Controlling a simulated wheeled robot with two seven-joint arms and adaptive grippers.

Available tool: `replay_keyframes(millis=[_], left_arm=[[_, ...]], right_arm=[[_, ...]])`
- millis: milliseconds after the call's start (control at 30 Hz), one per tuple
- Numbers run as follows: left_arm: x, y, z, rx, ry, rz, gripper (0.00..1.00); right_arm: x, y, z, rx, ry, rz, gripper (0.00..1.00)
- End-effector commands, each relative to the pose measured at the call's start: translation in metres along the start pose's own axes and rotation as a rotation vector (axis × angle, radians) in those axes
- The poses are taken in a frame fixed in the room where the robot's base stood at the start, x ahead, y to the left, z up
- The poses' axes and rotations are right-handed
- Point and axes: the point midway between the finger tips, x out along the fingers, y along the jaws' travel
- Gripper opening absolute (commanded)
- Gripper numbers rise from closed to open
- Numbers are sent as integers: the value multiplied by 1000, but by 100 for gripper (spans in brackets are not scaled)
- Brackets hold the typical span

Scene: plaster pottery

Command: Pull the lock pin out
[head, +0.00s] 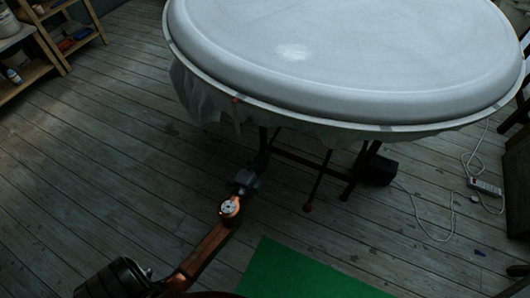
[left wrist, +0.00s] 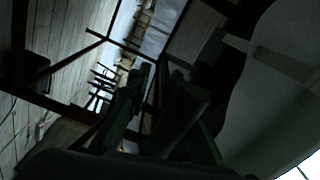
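My left gripper (head: 262,152) reaches in under the near edge of a large round white plaster piece (head: 330,55), beside the dark legs of the stand below it. In the left wrist view its dark fingers (left wrist: 165,120) point into the shadowed frame under the top. A dark bar-like shape (left wrist: 182,115) shows between or just behind the fingers; I cannot tell if they touch it. I cannot pick out the lock pin for certain in either view; it may be in the shadow near the fingers. My right gripper is not in view.
Translucent sheeting (head: 200,95) droops from the rim. A green mat (head: 300,275) lies in front. A power strip (head: 485,187) and white cable lie at right. Wooden shelves (head: 60,40) stand far left. The floor at left is clear.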

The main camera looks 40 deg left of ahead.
Motion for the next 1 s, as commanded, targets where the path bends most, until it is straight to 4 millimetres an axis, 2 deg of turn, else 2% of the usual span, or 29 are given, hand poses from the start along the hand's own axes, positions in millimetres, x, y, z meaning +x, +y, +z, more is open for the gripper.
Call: replay_keyframes(millis=[100,467,700,1000], left_arm=[[0,0,1,0,-2,0,26],[1,-8,-1,0,0,-9,26],[0,-28,-6,1,3,-8,26],[0,-84,-17,2,6,-10,26]], right_arm=[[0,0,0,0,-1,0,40],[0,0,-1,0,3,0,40],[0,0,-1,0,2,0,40],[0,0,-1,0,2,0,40]])
